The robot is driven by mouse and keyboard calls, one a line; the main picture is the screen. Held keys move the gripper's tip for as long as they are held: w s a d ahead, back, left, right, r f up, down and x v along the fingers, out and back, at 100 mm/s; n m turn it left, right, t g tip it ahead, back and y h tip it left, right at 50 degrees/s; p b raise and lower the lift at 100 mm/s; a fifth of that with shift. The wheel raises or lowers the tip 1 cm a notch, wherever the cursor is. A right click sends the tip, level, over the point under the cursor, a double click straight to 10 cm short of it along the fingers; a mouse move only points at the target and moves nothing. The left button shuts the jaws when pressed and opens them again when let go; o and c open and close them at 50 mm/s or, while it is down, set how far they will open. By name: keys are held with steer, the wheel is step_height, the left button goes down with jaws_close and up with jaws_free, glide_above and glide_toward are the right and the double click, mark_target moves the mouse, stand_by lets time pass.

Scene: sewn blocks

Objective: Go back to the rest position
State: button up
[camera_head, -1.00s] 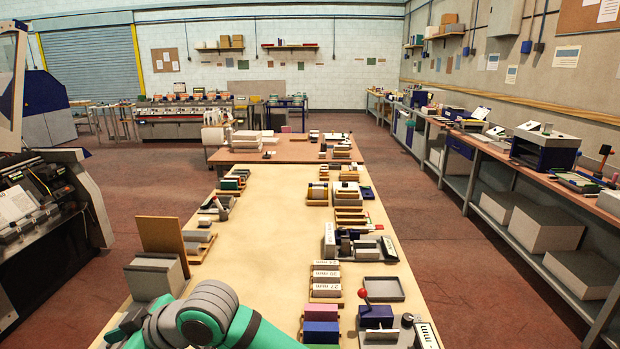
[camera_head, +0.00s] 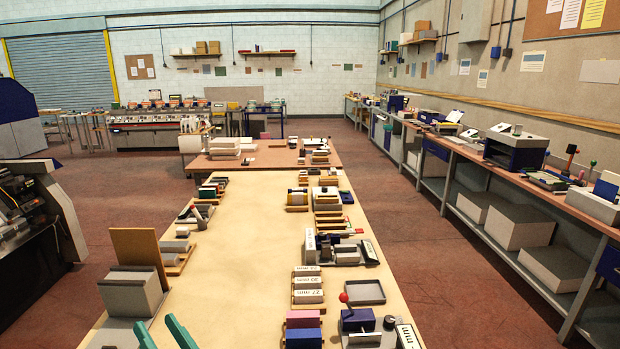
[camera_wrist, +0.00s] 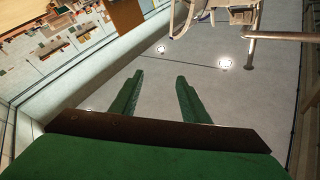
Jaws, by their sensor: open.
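My gripper (camera_wrist: 158,88) shows in the wrist view with its two green fingers apart and nothing between them. In the head view, the green fingertips (camera_head: 163,334) show at the bottom edge, in front of the grey block with the upright brown board. The rest of my arm is out of the head view.
A long pale worktable (camera_head: 235,255) runs ahead, its middle clear. Along its right edge are labelled blocks (camera_head: 308,282), a grey tray (camera_head: 364,291) and a blue block (camera_head: 303,338). A grey block (camera_head: 132,293) and a brown board (camera_head: 139,256) stand at the left edge. Red floor lies on both sides.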

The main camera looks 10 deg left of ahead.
steer(key=s+d+f+m+t+h, duration=0.3)
steer(key=d+f+m+h, duration=0.25)
steer(key=d+f, duration=0.45)
steer(key=s+d+f+m+t+h, duration=0.2)
steer(key=d+f+m+t+h, duration=0.15)
steer(key=d+f+h, duration=0.5)
steer(key=s+d+f+n+g+h, duration=0.1)
steer(key=s+d+f, duration=0.3)
steer(key=s+d, duration=0.5)
steer(key=s+d+f+n+g+h, duration=0.1)
steer(key=s+d+f+h, duration=0.2)
steer(key=s+d, duration=0.6)
steer(key=s+f, duration=0.1)
steer(key=s, duration=0.4)
steer(key=shift+d, duration=0.4)
steer(key=shift+s+f, duration=0.1)
